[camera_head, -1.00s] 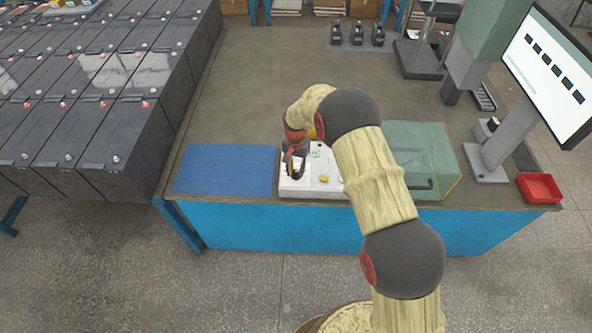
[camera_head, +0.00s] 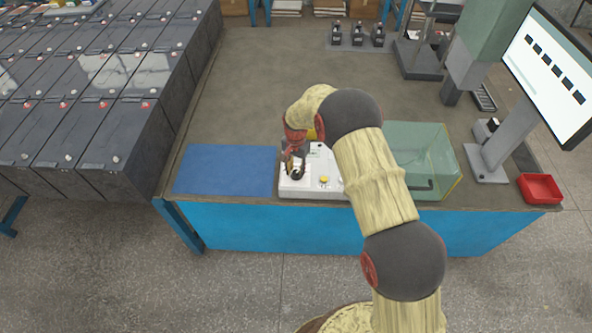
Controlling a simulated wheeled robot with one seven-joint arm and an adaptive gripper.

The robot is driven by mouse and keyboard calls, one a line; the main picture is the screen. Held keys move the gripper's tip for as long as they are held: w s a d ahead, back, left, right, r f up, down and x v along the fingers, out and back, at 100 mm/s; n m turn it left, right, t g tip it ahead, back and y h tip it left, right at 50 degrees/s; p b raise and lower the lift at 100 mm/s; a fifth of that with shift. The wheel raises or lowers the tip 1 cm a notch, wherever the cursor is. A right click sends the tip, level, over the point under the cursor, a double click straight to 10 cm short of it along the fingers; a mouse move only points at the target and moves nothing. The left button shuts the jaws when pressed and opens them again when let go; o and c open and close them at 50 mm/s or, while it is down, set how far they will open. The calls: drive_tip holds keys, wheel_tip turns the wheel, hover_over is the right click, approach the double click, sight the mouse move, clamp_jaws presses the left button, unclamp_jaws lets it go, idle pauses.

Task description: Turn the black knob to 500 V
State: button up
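A white panel box (camera_head: 311,187) lies on the bench near its front edge, partly hidden behind my arm. It carries a small yellow button (camera_head: 324,180) and some small dark marks. My gripper (camera_head: 296,174) points down at the left part of the box, with its fingers at or just above the top face. The black knob cannot be made out apart from the dark fingers, and its scale is too small to read. Whether the fingers are closed on the knob cannot be told.
A blue mat (camera_head: 226,170) lies left of the box. A green-tinted clear case (camera_head: 428,165) stands to the right, beyond my arm. A monitor (camera_head: 548,75) and a red tray (camera_head: 540,188) are at the far right. Battery rows (camera_head: 90,110) stand at the left.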

sight(296, 172)
drive_tip(key=o, duration=0.3)
wheel_tip(296, 172, up, 12)
idle(0.7)
drive_tip(key=shift+f, duration=0.1)
idle(0.4)
